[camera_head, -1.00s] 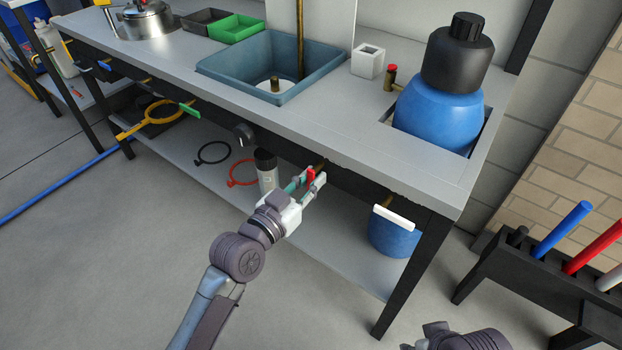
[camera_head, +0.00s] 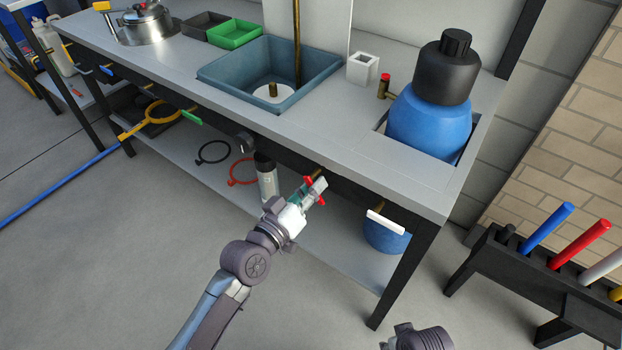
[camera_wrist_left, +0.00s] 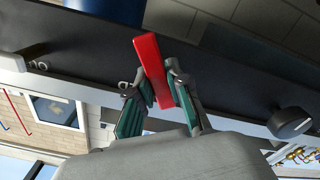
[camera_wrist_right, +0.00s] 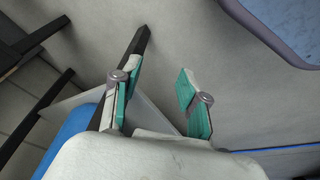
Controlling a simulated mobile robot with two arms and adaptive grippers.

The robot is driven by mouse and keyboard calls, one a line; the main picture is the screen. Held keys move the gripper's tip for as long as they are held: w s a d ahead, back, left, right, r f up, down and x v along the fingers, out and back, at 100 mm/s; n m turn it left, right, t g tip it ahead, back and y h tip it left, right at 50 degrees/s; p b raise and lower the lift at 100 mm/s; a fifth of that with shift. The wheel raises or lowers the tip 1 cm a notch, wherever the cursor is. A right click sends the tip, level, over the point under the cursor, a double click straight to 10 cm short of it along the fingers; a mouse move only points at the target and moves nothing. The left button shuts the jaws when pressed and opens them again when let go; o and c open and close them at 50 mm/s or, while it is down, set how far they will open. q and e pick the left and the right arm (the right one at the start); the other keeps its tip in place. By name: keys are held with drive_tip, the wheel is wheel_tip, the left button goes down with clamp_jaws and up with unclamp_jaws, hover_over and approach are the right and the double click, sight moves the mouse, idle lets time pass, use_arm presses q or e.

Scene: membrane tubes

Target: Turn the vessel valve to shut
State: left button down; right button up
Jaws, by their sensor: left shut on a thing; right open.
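A red valve handle (camera_head: 320,201) sticks out at the front of the bench, below the top, on a brass-coloured stub. My left gripper (camera_head: 312,190) is shut on this handle, with a red end showing on either side of the fingers. In the left wrist view, the red handle (camera_wrist_left: 151,65) is a flat bar, slightly tilted, between the two green-padded fingers (camera_wrist_left: 158,92). My right gripper (camera_wrist_right: 157,95) is open and empty over the floor. In the head view only part of my right arm shows at the bottom edge.
A grey bottle (camera_head: 266,180) stands on the lower shelf beside my left gripper. A blue vessel (camera_head: 430,125) sits in the bench top. A rod rack (camera_head: 500,272) stands right.

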use_arm(q)
drive_tip(key=n+p, duration=0.1)
drive_tip(key=n, duration=0.2)
drive_tip(key=shift+s+d+r+n+p, duration=0.15)
drive_tip(key=shift+r+n+p, duration=0.2)
drive_tip(key=shift+n+p, duration=0.05)
drive_tip(key=n, duration=0.1)
drive_tip(key=n+p, duration=0.1)
drive_tip(key=n, duration=0.2)
drive_tip(key=shift+d+r, duration=0.15)
drive_tip(key=shift+r, duration=0.15)
drive_tip(key=shift+s+r+n+p, duration=0.15)
drive_tip(key=shift+n+p, duration=0.45)
drive_tip(key=shift+n, duration=1.3)
use_arm(e)
drive_tip(key=s+d+f+g, duration=0.1)
drive_tip(key=s+f, duration=0.7)
drive_tip(key=f, duration=0.5)
drive_tip(key=shift+f, duration=0.1)
use_arm(q)
drive_tip(key=c, duration=1.1)
unclamp_jaws()
use_arm(e)
drive_tip(key=shift+w, duration=0.15)
use_arm(q)
drive_tip(key=v, duration=1.2)
